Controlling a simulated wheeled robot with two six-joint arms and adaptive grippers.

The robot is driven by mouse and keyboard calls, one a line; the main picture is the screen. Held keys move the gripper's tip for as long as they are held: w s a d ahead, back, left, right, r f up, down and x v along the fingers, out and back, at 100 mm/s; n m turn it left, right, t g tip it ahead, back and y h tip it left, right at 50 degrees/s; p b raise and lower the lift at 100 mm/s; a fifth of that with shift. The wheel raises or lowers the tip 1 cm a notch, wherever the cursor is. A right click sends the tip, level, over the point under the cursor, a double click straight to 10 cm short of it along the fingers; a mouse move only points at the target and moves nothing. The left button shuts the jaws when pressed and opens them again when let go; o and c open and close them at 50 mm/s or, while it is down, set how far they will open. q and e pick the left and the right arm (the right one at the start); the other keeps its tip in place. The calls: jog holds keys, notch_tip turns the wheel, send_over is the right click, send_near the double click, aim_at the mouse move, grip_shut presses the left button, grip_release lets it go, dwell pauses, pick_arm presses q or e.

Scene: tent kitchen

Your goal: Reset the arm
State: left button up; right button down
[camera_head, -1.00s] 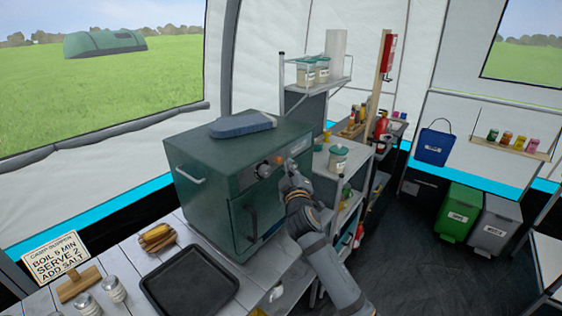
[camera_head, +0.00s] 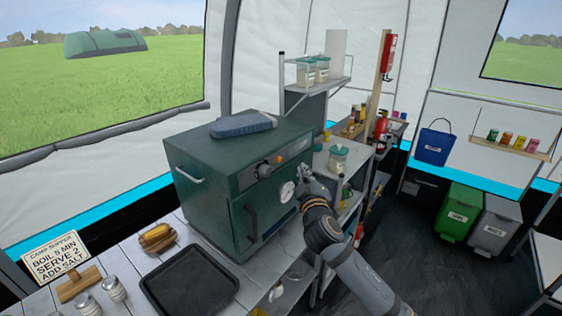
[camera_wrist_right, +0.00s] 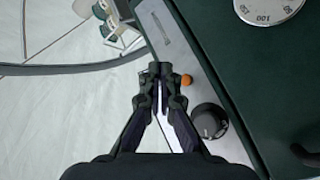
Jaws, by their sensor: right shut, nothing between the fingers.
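My right gripper (camera_head: 304,182) is shut and empty. It is in front of the right end of the dark green oven (camera_head: 212,200), at about the height of the control panel. In the right wrist view the closed fingertips (camera_wrist_right: 160,72) appear beside an orange light (camera_wrist_right: 186,80) and a black knob (camera_wrist_right: 208,121); I cannot tell the exact gap. The same knob (camera_head: 262,170) and light (camera_head: 279,159) show in the head view, with a white gauge (camera_head: 287,192) below them. My right arm comes in from the bottom right. My left gripper is not in view.
A blue cloth-like item (camera_head: 242,125) lies on the oven. Shelves with jars (camera_head: 338,158) stand close behind my arm.

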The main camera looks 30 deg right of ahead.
jog(key=s+a+f+m+g+y, duration=0.15)
jog(key=s+f+g, duration=0.3)
jog(key=f, duration=0.45)
jog(key=s+a+f+m+g+y, duration=0.1)
jog(key=s+a+f+m+g, duration=0.15)
jog(key=s+f, duration=0.45)
jog(key=s+a+f+g+y, duration=0.2)
jog(key=s+a+f+g, duration=0.15)
jog(key=s+f, duration=0.35)
jog(key=s+a+f+g+y, duration=0.2)
jog(key=s+a+f+g, duration=0.1)
jog(key=s+a+f, duration=0.4)
jog(key=s+d+f+g, duration=0.1)
jog(key=d+f, duration=0.1)
jog(key=f, duration=0.9)
jog(key=s+d+f+g, duration=0.1)
jog(key=s+d+f, duration=0.1)
jog(key=f, duration=0.9)
jog(key=s+d+f, duration=0.1)
jog(key=s+f, duration=1.7)
jog(key=shift+s+d+m+g, duration=0.25)
jog(key=shift+s+m+g, duration=0.1)
jog(key=shift+s+m, duration=0.05)
